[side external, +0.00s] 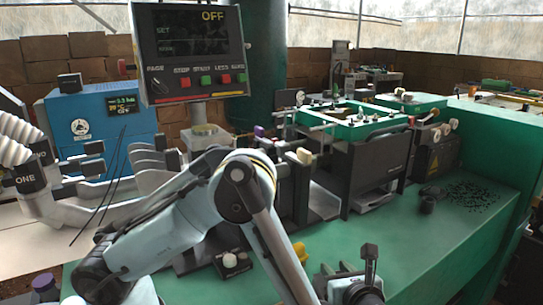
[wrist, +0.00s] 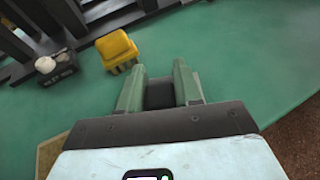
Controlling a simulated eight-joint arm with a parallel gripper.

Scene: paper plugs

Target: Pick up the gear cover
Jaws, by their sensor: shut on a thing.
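My gripper (wrist: 159,72) shows in the wrist view with its two green fingers on either side of a dark piece (wrist: 160,94), shut on it. Most of this piece is hidden between the fingers; I cannot tell for sure that it is the gear cover. Green table surface shows beyond the fingertips.
A yellow block (wrist: 117,50) sits left of the fingers, apart from them. A dark box with pale knobs (wrist: 55,66) stands farther left. The machine with green top (side external: 368,122) stands behind my arm.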

